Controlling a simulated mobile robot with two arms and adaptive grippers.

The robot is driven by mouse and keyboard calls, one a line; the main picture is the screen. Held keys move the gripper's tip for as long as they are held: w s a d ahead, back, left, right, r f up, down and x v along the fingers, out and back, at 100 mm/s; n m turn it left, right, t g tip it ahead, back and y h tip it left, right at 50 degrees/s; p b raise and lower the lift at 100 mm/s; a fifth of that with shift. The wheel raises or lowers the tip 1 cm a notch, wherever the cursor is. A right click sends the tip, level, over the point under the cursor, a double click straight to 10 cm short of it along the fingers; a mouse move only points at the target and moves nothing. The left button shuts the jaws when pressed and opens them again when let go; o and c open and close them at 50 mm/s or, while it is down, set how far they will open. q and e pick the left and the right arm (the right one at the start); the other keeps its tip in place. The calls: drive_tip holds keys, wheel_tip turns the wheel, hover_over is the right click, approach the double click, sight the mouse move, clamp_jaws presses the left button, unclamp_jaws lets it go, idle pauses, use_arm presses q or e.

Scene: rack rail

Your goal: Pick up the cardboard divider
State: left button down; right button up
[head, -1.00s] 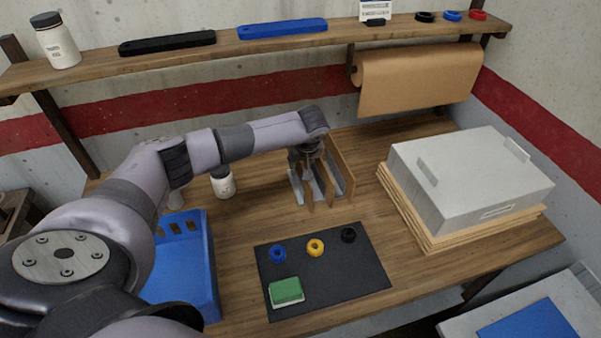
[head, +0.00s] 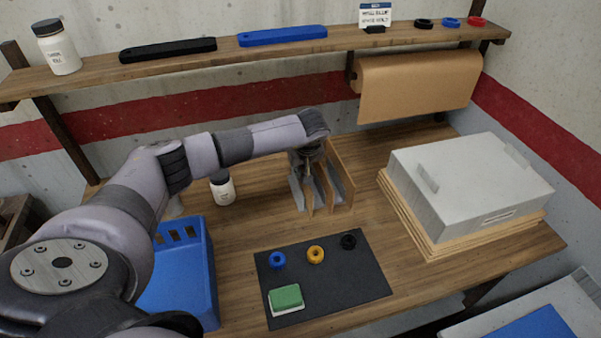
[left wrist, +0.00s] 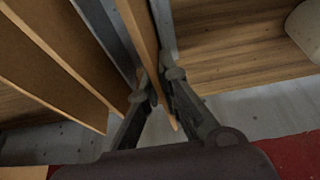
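The cardboard divider (left wrist: 146,45) is a thin upright brown panel, seen nearly edge-on in the left wrist view. It passes between the fingertips of my left gripper (left wrist: 158,92), which close in on both its faces. In the head view my left gripper (head: 309,166) reaches down from above into the rack (head: 297,192), and its fingertips are partly hidden. Further brown panels (left wrist: 50,50) stand beside the gripped one, with grey metal plates between. The divider's lower part is hidden. My right gripper is not in view.
A dark mat (head: 335,285) with small rings and a green block lies in front. A grey box (head: 470,180) on boards stands right. A blue bin (head: 180,280) and white bottle (head: 222,190) are left. A shelf (head: 270,60) and a brown paper roll (head: 420,85) hang behind.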

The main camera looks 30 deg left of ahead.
use_arm(q)
wheel_tip(320, 180, up, 19)
drive_tip(key=b, duration=0.4)
drive_tip(key=shift+b, duration=0.3)
drive_tip(key=shift+r, duration=0.15)
drive_tip(key=shift+p, duration=0.3)
